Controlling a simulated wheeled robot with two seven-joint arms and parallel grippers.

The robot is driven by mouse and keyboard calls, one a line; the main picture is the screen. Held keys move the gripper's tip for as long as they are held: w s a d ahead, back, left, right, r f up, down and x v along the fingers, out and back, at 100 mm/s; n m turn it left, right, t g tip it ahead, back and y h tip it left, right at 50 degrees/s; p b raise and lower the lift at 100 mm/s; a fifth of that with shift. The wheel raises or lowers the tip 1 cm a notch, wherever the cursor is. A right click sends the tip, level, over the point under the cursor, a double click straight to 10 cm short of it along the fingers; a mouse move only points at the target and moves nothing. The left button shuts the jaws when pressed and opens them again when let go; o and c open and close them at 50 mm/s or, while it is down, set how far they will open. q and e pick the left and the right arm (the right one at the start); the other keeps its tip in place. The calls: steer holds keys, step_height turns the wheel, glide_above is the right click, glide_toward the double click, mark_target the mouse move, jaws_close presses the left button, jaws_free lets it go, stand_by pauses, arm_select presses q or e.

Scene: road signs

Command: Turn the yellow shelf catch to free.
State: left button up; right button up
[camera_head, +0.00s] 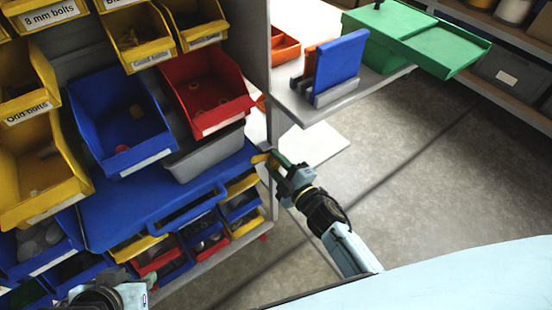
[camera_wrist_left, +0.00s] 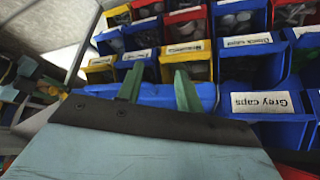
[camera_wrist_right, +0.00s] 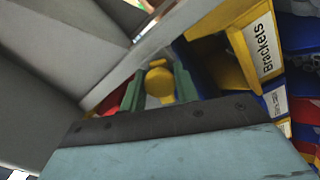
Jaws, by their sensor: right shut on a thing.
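The yellow shelf catch (camera_head: 260,158) sits at the right end of the blue pull-out shelf (camera_head: 110,205), beside the rack's grey upright. My right gripper (camera_head: 276,161) is at the catch. In the right wrist view the catch (camera_wrist_right: 160,85) lies between its green fingers (camera_wrist_right: 158,90), and the gripper is shut on it. The catch's exact angle is partly hidden by the fingers. My left gripper (camera_wrist_left: 160,88) has its green fingers apart in front of the blue shelf edge (camera_wrist_left: 205,95), with nothing clearly between them. In the head view only its wrist shows, at the bottom left.
Yellow, blue and red bins (camera_head: 205,90) stand above the shelf, with a grey bin (camera_head: 205,152) just over it. Several small bins (camera_head: 240,205) sit below. A grey side ledge (camera_head: 340,95) holds a blue panel in a stand. The floor at right is clear.

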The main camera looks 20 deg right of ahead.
steer(key=shift+r+m+p, duration=0.1)
steer(key=shift+m+p, duration=0.35)
steer(key=shift+m, duration=0.35)
steer(key=m+p, duration=0.4)
steer(key=m, duration=0.4)
arm_select(q)
steer(key=s+a+f+g, duration=0.1)
steer(key=s+a+f, duration=0.1)
steer(key=f, duration=0.5)
steer(key=s+a+f+g+y+p, duration=0.1)
steer(key=a+f+g, duration=0.1)
steer(key=a+f, duration=0.2)
steer(key=shift+s+a+f+g+y, duration=0.15)
steer(key=shift+s+f+g+y, duration=0.2)
steer(key=shift+f, duration=1.35)
arm_select(e)
steer(key=shift+m, duration=1.5)
arm_select(q)
steer(key=shift+s+f, duration=0.15)
arm_select(e)
steer(key=o, duration=0.9)
steer(key=shift+s, duration=0.1)
